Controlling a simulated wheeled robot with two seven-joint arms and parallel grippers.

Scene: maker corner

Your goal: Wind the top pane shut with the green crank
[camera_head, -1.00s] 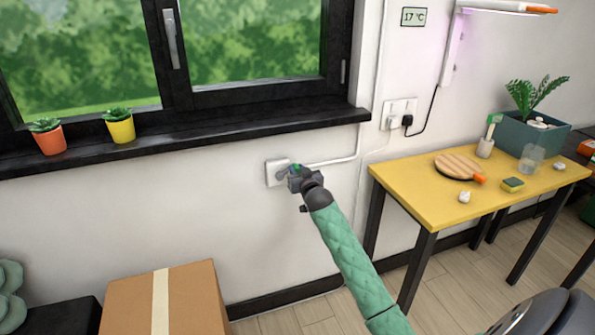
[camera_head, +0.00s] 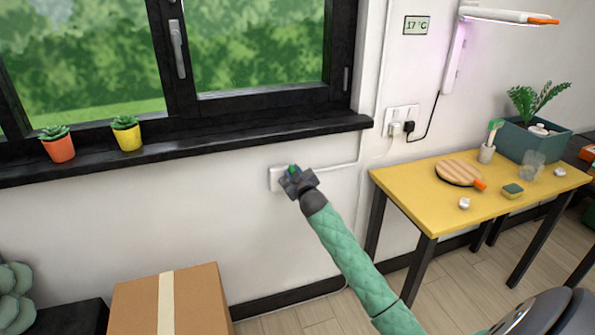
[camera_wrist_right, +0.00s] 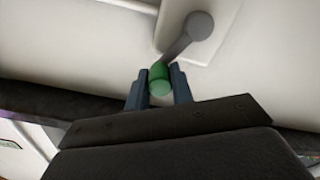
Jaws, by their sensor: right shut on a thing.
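The crank has a green knob (camera_wrist_right: 158,82) on a grey arm (camera_wrist_right: 178,46), which runs up and right to a round hub on a white wall plate (camera_wrist_right: 222,42). My right gripper (camera_wrist_right: 159,92) is shut on the green knob, one finger on each side. In the head view, my right gripper (camera_head: 292,177) covers most of the crank; a bit of green (camera_head: 293,169) shows in it. The white wall plate (camera_head: 275,180) is partly hidden behind it. The window (camera_head: 180,60) above shows only its lower part; the top pane is out of view. My left gripper is not in view.
A dark sill (camera_head: 230,137) with an orange pot (camera_head: 60,149) and a yellow pot (camera_head: 129,139) runs above the crank. A cardboard box (camera_head: 205,303) stands below left. A yellow table (camera_head: 415,190) with several items stands to the right.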

